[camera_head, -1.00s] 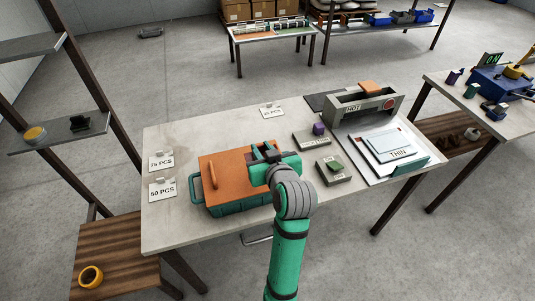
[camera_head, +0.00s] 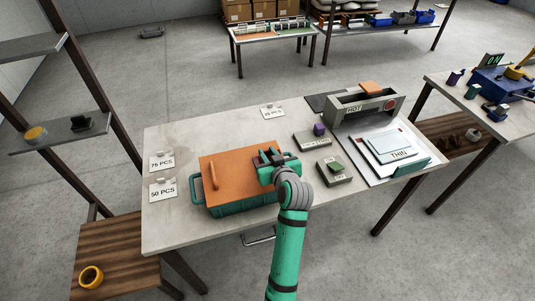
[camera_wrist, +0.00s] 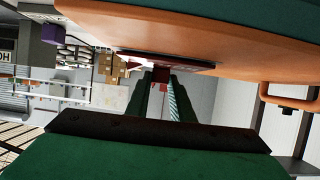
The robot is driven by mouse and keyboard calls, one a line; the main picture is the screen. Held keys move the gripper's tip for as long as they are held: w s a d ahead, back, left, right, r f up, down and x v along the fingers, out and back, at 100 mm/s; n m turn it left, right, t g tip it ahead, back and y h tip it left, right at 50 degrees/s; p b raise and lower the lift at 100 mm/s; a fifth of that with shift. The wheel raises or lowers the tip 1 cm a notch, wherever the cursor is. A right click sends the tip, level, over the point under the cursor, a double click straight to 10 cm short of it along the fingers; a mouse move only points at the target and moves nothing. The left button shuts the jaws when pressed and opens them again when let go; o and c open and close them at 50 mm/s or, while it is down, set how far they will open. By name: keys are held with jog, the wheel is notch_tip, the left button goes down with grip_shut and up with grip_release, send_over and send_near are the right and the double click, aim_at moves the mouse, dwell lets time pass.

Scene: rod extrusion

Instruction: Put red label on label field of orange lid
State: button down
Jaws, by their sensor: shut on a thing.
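The orange lid (camera_head: 232,178) lies on a teal box (camera_head: 240,208) on the table, with its handle (camera_head: 213,172) on the left. In the wrist view the lid (camera_wrist: 215,45) fills the top. A dark flat patch (camera_wrist: 190,64), perhaps the label field, shows on it. My gripper (camera_head: 266,157) is over the lid's right part. In the wrist view my gripper (camera_wrist: 161,82) is shut on a small dark red piece (camera_wrist: 160,73), which appears to be the red label. It is close to the dark patch; I cannot tell whether they touch.
Right of the box are a grey block with a purple piece (camera_head: 319,129) and one with a green piece (camera_head: 336,167). A grey "HOT" device (camera_head: 365,110) and a "THIN" sheet (camera_head: 398,152) lie farther right. Paper signs (camera_head: 162,189) stand left of the box.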

jog(key=c, duration=1.5)
grip_release()
jog(key=shift+f, duration=0.1)
jog(key=shift+c, duration=0.2)
jog(key=v, duration=1.2)
jog(key=shift+s+a, duration=0.1)
jog(key=shift+a, duration=0.05)
